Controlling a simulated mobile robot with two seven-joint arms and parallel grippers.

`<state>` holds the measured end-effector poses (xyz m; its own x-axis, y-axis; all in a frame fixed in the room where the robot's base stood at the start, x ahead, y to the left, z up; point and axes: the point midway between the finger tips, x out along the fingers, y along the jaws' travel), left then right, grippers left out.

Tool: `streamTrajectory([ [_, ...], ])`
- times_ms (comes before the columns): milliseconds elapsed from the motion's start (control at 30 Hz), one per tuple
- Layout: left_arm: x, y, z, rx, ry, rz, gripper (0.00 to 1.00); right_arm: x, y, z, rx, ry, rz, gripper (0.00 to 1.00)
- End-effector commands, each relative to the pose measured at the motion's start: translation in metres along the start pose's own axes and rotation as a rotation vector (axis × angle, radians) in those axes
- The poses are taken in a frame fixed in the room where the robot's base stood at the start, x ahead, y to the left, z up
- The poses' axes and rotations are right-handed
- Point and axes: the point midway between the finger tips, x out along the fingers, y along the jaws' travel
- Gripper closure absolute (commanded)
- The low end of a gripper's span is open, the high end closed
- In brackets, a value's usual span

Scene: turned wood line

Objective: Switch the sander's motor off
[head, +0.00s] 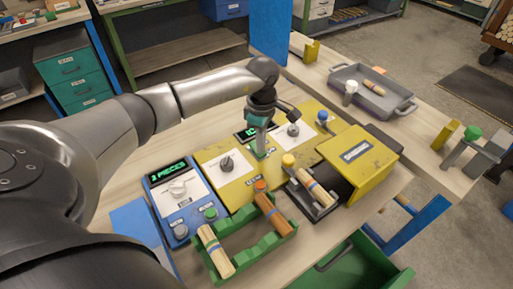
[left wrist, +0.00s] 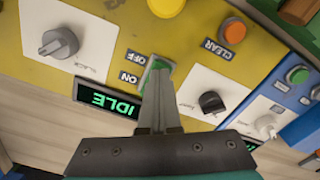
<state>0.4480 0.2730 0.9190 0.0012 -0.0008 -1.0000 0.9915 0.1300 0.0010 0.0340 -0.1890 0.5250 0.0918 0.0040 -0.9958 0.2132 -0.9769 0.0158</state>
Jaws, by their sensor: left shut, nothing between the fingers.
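The sander (head: 370,150) has a yellow housing and stands right of the middle in the head view. Its yellow control panel (head: 222,165) carries dials, buttons and a small display. In the left wrist view a green rocker switch (left wrist: 160,66) sits beside ON and OFF labels, and the display (left wrist: 110,101) reads IDLE, upside down. My left gripper (head: 259,150) is over the panel, shut and empty. Its fingertips (left wrist: 158,72) are at the switch and hide part of it; whether they touch it I cannot tell. My right gripper is out of view.
A blue panel (head: 176,200) reading 3 PIECES adjoins the yellow one. A green rack (head: 250,247) with turned wood pieces lies in front. An orange button (left wrist: 233,32) labelled CLEAR is near the switch. A grey tray (head: 372,98) stands farther back.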

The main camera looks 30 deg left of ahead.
Motion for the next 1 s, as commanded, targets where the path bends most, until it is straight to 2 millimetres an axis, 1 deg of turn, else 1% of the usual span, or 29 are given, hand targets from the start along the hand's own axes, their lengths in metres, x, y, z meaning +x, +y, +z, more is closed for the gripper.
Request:
streamTrajectory([
  [167,-0.011,0.0,-0.001,-0.001,0.002,-0.001,1.0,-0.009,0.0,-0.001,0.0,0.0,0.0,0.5],
  [800,-0.063,0.0,0.0,0.0,0.001,0.0,1.0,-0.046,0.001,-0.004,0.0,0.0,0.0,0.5],
  [900,-0.069,0.0,0.0,-0.001,0.001,0.0,1.0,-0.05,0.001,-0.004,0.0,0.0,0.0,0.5],
  [1000,-0.071,0.0,-0.001,-0.001,0.001,0.0,1.0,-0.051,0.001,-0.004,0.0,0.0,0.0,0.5],
])
